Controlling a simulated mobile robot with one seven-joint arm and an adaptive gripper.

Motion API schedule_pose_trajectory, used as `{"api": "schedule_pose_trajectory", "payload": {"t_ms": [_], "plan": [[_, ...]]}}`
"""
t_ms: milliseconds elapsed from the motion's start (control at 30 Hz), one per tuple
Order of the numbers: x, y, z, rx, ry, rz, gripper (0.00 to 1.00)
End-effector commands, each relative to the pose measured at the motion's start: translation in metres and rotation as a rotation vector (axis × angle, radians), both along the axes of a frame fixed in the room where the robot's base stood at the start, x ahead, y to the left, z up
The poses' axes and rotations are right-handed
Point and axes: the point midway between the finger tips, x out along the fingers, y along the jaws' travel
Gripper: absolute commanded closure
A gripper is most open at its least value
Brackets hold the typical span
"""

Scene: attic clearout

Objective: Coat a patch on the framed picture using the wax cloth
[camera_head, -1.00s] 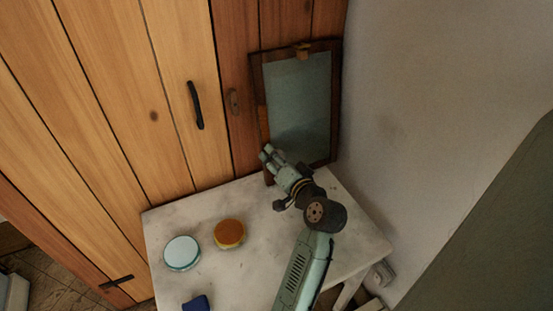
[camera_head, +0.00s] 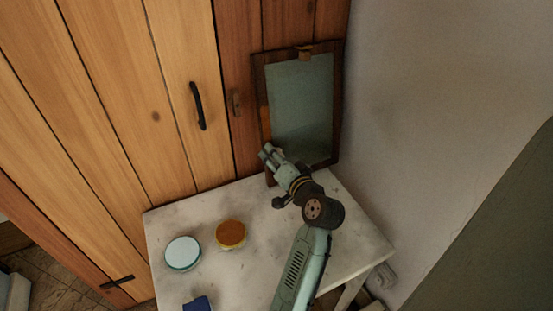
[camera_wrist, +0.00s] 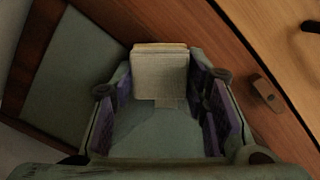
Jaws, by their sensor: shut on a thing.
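The framed picture (camera_head: 302,100), a grey-green panel in a dark wooden frame, leans upright against the wooden wall at the back of the table. It also shows at the left of the wrist view (camera_wrist: 75,75). My gripper (camera_head: 266,153) is at the lower left of the frame. In the wrist view my gripper (camera_wrist: 160,105) is shut on a pale, cream-coloured block-like cloth (camera_wrist: 160,62), which I take to be the wax cloth.
On the pale table (camera_head: 205,212) stand an orange-lidded tin (camera_head: 231,235) and a light-blue round tin (camera_head: 183,253). A dark blue object (camera_head: 198,303) lies at the front edge. A wooden door with a black handle (camera_head: 198,105) is behind; a wall is at the right.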

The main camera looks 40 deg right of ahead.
Motion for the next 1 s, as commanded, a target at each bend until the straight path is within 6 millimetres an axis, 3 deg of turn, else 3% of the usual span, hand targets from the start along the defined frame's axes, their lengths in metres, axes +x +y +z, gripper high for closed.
{"api": "schedule_pose_trajectory", "payload": {"t_ms": [400,833,1000], "plan": [[0.006,-0.001,0.001,-0.001,0.0,0.0,0.86],[0.011,-0.002,0.037,-0.001,-0.001,0.001,0.86],[0.013,-0.002,0.04,0.0,0.0,0.001,0.86]]}}
